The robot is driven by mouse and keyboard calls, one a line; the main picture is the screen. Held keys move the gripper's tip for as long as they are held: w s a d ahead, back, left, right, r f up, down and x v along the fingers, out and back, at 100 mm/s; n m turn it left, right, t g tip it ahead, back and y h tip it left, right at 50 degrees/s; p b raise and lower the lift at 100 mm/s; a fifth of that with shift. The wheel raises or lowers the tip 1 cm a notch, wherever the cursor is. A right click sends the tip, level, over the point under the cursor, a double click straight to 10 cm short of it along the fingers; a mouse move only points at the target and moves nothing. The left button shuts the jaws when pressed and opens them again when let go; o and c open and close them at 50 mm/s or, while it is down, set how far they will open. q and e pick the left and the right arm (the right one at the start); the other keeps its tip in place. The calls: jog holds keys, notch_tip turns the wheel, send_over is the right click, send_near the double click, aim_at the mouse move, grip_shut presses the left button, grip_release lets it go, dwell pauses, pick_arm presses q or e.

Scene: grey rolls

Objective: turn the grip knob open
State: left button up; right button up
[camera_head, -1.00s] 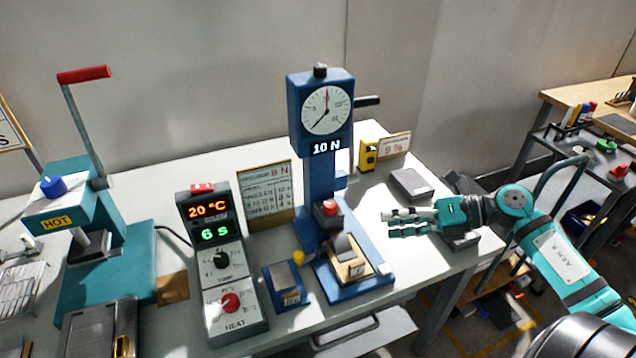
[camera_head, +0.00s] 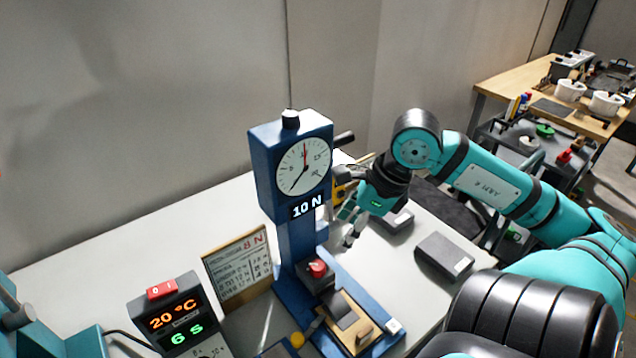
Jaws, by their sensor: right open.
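The blue force tester (camera_head: 297,240) stands on the white table, with a round dial and a display reading 10 N. A red knob (camera_head: 317,268) sits on a dark block low on its column. A black knob (camera_head: 290,119) tops the tester, and a black handle (camera_head: 344,138) sticks out at its right side. Which of these is the grip knob is not marked. My right gripper (camera_head: 350,226) is open and empty, pointing down just right of the column, above the red knob's height and apart from it. My left gripper is out of view.
A grey block (camera_head: 443,257) lies right of the tester. A sign (camera_head: 238,268) and a heat controller (camera_head: 178,318) reading 20 °C and 6 s stand to its left. The table's back left is clear.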

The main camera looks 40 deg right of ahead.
send_near(319, 265)
jog(key=f, duration=0.1)
jog(key=x, duration=0.2)
jog(key=b+x, duration=0.1)
jog(key=x, duration=0.1)
jog(key=b+x, duration=0.1)
jog(key=x, duration=0.1)
jog(key=shift+w+a+f, duration=0.1)
jog(key=shift+w+a, duration=0.05)
jog(key=shift+w, duration=0.2)
jog(key=shift+w+a+f, duration=0.1)
jog(key=shift+f, duration=0.2)
jog(key=shift+w+a+f+b, duration=0.1)
jog(key=shift+f+b, duration=0.25)
jog(key=shift+b, duration=0.1)
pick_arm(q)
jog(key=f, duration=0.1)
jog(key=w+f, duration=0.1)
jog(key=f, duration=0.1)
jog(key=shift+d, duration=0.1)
pick_arm(e)
jog(key=shift+f, duration=0.1)
jog(key=c, duration=1.1)
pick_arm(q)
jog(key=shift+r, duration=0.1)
pick_arm(e)
jog(key=shift+n, duration=0.6)
jog(key=shift+c, duration=0.2)
